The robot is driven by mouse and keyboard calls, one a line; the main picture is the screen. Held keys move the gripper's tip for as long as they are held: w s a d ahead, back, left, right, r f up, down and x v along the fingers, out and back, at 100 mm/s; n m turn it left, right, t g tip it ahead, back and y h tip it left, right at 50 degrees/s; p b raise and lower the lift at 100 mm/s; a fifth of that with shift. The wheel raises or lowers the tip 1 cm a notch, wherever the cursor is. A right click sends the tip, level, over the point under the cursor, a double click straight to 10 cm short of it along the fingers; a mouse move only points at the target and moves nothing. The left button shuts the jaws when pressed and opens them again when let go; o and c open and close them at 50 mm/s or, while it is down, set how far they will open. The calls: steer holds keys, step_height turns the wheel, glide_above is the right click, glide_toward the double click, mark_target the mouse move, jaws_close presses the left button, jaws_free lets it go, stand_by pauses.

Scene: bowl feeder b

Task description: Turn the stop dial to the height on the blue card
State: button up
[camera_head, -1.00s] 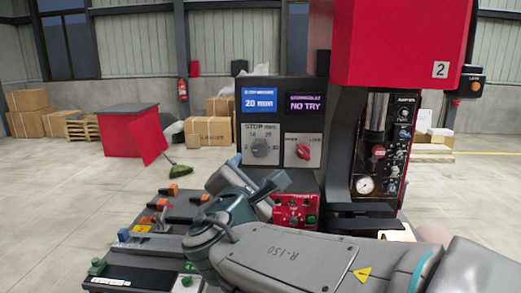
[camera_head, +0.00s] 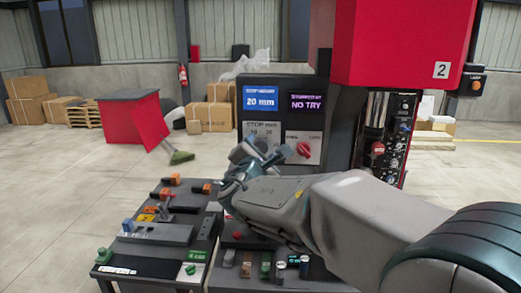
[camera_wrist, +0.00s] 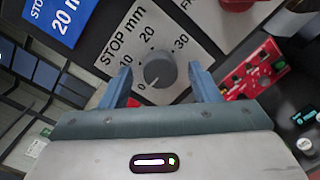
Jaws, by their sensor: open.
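The blue card (camera_head: 261,98) reads 20 mm in the head view; part of it shows at the top left of the wrist view (camera_wrist: 62,18). The stop dial (camera_wrist: 159,70) is a round grey knob on a white plate (camera_wrist: 112,52) marked STOP mm, with 0, 10, 20 and 30 around it. A pale mark on the knob appears to point towards the 0. My gripper (camera_wrist: 158,69) is open, its blue fingers left and right of the dial in the wrist view; contact cannot be told. In the head view my gripper (camera_head: 268,152) hides most of the dial.
A red knob (camera_head: 304,149) sits on the plate right of the dial. A purple display (camera_head: 306,102) reading NO TRY is above it. A red control panel (camera_wrist: 252,70) lies to the right in the wrist view. A bench of switches (camera_head: 160,232) stands at lower left.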

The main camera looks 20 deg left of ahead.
steer(key=shift+c, duration=0.4)
steer(key=c, duration=0.9)
steer(key=shift+f+b, duration=0.15)
steer(key=shift+b, duration=0.35)
